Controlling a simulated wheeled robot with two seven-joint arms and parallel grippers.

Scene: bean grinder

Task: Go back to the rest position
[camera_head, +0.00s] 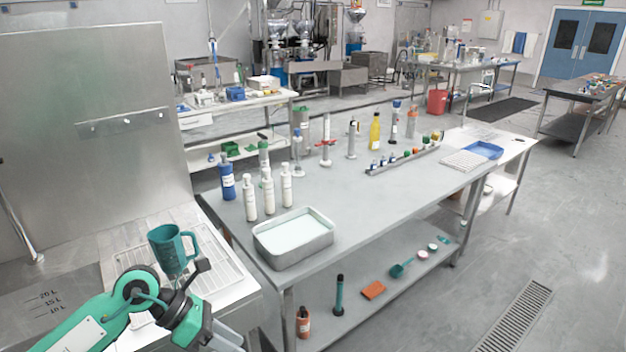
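My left arm comes in from the lower left, teal with a dark wrist. The end of this arm, with my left gripper (226,338), is at the bottom edge, in front of the steel counter at left. Its fingers are partly cut off, so I cannot tell whether they are open or shut. A teal jug (166,247) with a handle stands upright just beyond the wrist, over a wire rack (215,268). The wrist hides part of the counter below it. My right gripper is not in view.
A steel panel (85,120) rises at left.

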